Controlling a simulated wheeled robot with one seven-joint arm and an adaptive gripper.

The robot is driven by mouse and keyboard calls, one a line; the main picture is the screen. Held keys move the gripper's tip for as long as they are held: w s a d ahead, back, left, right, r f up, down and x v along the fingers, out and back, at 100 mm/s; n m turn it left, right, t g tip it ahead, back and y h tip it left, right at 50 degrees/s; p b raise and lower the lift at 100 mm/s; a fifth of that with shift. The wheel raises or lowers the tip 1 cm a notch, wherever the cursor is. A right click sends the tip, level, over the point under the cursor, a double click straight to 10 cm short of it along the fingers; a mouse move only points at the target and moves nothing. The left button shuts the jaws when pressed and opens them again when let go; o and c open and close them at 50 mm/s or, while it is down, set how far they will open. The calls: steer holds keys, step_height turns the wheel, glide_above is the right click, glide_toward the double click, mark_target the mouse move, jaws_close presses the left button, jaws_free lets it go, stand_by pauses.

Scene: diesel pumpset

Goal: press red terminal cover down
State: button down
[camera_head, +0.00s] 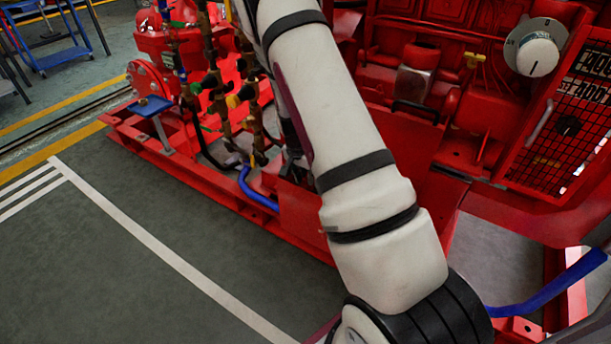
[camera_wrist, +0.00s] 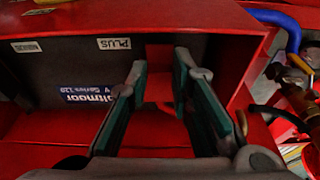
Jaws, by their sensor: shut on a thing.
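A dark grey battery (camera_wrist: 75,65) with "PLUS" and "MINUS" labels sits inside a red box in the wrist view. The red terminal cover (camera_wrist: 160,88) shows as a red block beside the "PLUS" label, between the fingers. My gripper (camera_wrist: 160,72) has its two green-padded fingers on either side of it, shut on it with a wide gap between the fingers. Whether the cover is fully seated cannot be told. In the head view my arm hides the gripper, the cover and the battery.
The red box rim (camera_wrist: 244,60) stands close to the right of my fingers. A blue hose (camera_wrist: 275,18) and brass fittings (camera_wrist: 292,75) lie beyond it. In the head view, the red engine (camera_head: 480,110) is right of my arm; open floor (camera_head: 110,260) is at left.

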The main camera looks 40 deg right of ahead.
steer(key=c, duration=1.4)
jaws_free()
steer(key=shift+s+a+f, duration=0.3)
steer(key=shift+a+f, duration=0.05)
steer(key=shift+a, duration=0.35)
steer(key=shift+c, duration=0.2)
steer(key=shift+d, duration=0.1)
steer(key=shift+w+d+r, duration=0.1)
steer(key=shift+r, duration=0.45)
steer(key=w+v, duration=0.1)
steer(key=v, duration=1)
steer(key=shift+s, duration=0.45)
